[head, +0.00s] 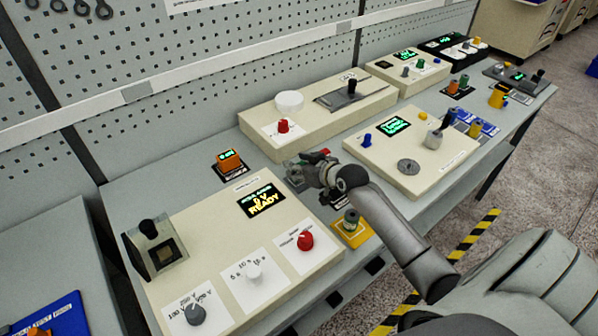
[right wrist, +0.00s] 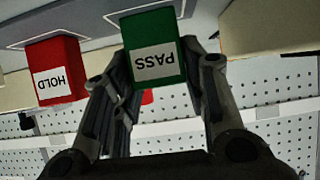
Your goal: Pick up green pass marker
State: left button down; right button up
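The green PASS marker (right wrist: 153,50) is a block with a white label, upside down in the right wrist view. My right gripper (right wrist: 157,60) has its two fingers drawn in against the sides of the marker and looks shut on it. The marker appears at or very close to its grey plate; whether it is clear of it I cannot tell. In the head view my right gripper (head: 312,168) is over the bench between the two front panels, and it largely hides the marker. My left gripper is not in view.
A red HOLD marker (right wrist: 55,70) stands beside the green one on a grey plate. The front panel (head: 215,230) has knobs and a lit display. Another panel (head: 440,165) lies to the right, and an orange block (head: 228,160) stands behind. A pegboard wall (head: 150,60) closes the back.

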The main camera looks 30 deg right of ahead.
jog(key=c, duration=0.3)
